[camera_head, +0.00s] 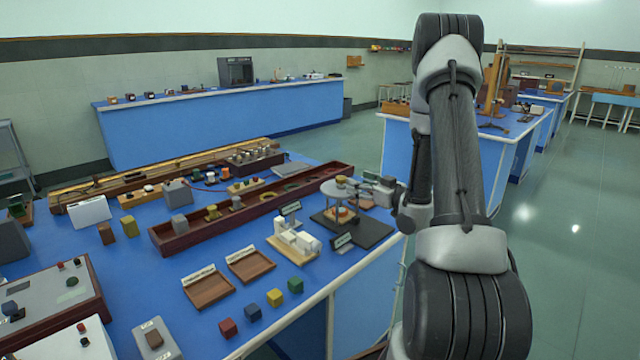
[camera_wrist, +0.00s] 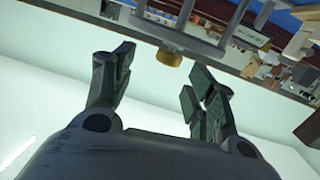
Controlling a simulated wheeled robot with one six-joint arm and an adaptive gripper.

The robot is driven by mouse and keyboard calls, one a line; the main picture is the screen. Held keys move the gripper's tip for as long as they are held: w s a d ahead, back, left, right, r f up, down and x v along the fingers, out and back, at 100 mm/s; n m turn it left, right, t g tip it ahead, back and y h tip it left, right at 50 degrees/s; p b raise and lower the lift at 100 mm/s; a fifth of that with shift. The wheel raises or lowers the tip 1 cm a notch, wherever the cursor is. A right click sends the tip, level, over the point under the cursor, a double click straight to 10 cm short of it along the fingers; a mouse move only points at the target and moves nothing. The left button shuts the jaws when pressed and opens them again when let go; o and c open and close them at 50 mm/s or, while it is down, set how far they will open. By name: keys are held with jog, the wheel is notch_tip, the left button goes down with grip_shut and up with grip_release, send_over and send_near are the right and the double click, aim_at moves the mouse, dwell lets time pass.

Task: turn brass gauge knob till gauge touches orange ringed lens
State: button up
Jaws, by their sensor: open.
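A gauge stand with a pale round top (camera_head: 341,183) is near the bench's right edge in the head view. Under it an orange-ringed lens (camera_head: 341,214) shows small; whether the gauge touches it I cannot tell. My gripper (camera_head: 368,189) is close on the right of the stand's top. In the wrist view a brass knob (camera_wrist: 169,57) on a grey frame lies beyond my open gripper (camera_wrist: 160,78), roughly between the fingertips in the picture. The fingers appear apart from the knob, and nothing is held.
Two wooden trays (camera_head: 208,286) and several coloured cubes (camera_head: 275,297) lie at the bench's front. White blocks (camera_head: 295,238) and small dark signs (camera_head: 342,240) stand close to the gauge. A long brown trough (camera_head: 250,212) runs behind. The floor at right is clear.

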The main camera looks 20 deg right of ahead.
aim_at(341, 177)
jog(key=shift+w+a+f+t, duration=0.2)
jog(key=shift+a+f+t, duration=0.1)
jog(key=shift+a, duration=0.4)
jog(key=x, duration=0.7)
jog(key=shift+r, duration=0.1)
jog(key=c, duration=1)
